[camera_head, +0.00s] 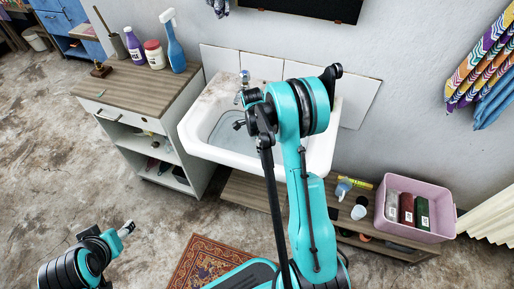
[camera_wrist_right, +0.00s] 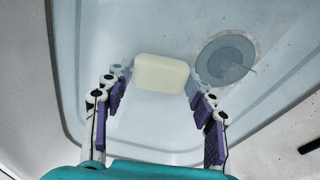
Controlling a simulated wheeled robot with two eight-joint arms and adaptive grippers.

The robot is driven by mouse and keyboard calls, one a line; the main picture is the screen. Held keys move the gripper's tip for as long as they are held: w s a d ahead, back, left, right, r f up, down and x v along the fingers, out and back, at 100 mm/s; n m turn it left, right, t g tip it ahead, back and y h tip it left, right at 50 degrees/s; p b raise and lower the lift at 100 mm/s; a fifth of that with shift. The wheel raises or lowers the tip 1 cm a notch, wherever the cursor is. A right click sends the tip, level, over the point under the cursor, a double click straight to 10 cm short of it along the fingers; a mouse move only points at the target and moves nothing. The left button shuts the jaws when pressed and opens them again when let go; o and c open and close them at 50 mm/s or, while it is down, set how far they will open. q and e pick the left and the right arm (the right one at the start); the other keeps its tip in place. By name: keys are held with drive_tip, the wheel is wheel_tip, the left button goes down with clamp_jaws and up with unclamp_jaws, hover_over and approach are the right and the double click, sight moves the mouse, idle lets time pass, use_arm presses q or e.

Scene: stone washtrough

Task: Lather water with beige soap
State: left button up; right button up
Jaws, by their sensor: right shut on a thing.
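The beige soap (camera_wrist_right: 161,73) is a pale rounded block in the right wrist view. My right gripper (camera_wrist_right: 158,76) is shut on it, one fingertip at each end. The fingertips look bluish, as if under water; how deep the soap sits I cannot tell. The white washtrough (camera_head: 205,148) holds pale bluish water (camera_head: 228,135), and a round grey drain (camera_wrist_right: 225,58) shows right of the soap. In the head view my right arm reaches over the trough and hides the soap. My left gripper (camera_head: 127,229) is low at the left, away from the trough, its fingers unclear.
A faucet (camera_head: 244,78) stands at the trough's back. Left of it, a wooden-topped cabinet (camera_head: 135,92) bears a blue spray bottle (camera_head: 174,45) and other bottles. A pink bin (camera_head: 440,212) and small items are on the low shelf (camera_head: 262,195) at right.

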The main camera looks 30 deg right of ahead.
drive_tip(key=shift+s+d, duration=0.15)
drive_tip(key=w+a, duration=0.4)
drive_tip(key=shift+w, duration=0.35)
drive_tip(key=s+d, duration=0.4)
drive_tip(key=shift+s+b, duration=0.35)
drive_tip(key=shift+w+a, duration=0.1)
